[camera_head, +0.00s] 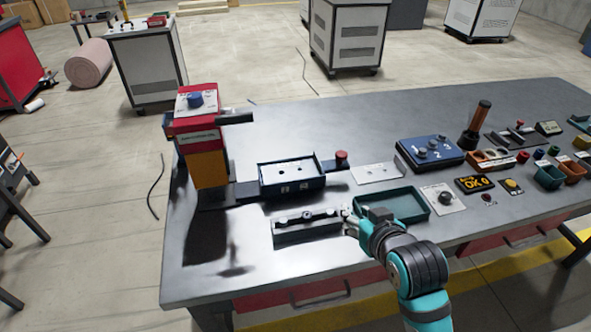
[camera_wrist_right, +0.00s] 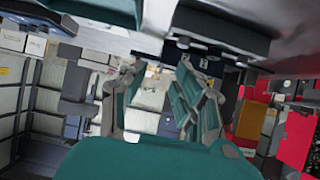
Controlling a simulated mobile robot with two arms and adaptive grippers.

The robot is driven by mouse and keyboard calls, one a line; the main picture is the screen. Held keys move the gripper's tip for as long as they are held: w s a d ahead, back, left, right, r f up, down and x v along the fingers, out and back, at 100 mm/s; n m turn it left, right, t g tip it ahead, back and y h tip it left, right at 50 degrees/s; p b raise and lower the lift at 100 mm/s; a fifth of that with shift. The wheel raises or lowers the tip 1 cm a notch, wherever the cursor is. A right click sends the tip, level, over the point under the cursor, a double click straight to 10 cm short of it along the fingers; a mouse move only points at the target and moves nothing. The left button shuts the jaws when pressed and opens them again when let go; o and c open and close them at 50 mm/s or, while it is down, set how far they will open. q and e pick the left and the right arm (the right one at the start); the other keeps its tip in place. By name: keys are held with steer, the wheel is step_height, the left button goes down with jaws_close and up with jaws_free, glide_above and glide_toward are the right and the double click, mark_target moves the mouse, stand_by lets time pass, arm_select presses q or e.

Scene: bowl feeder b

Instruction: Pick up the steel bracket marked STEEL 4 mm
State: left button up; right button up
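I cannot read the marking STEEL 4 mm on anything, so I cannot tell for sure which piece is the steel bracket. A flat pale metal plate (camera_head: 376,172) with small dark holes lies behind the green tray. My left gripper is not in view.
A red and yellow press (camera_head: 200,150) stands at the left, beside a dark blue fixture (camera_head: 290,180). The green tray (camera_head: 428,215) lies right of my gripper. A blue numbered box (camera_head: 428,152) and several small bins fill the right side. The table's back middle is clear.

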steer(key=t+y, duration=0.1)
glide_toward(320, 164)
steer(key=shift+p+x, duration=0.3)
steer(key=shift+x, duration=4.4)
steer(key=shift+t, duration=0.3)
steer(key=shift+c, duration=0.2)
jaws_close()
steer(key=shift+r, duration=0.1)
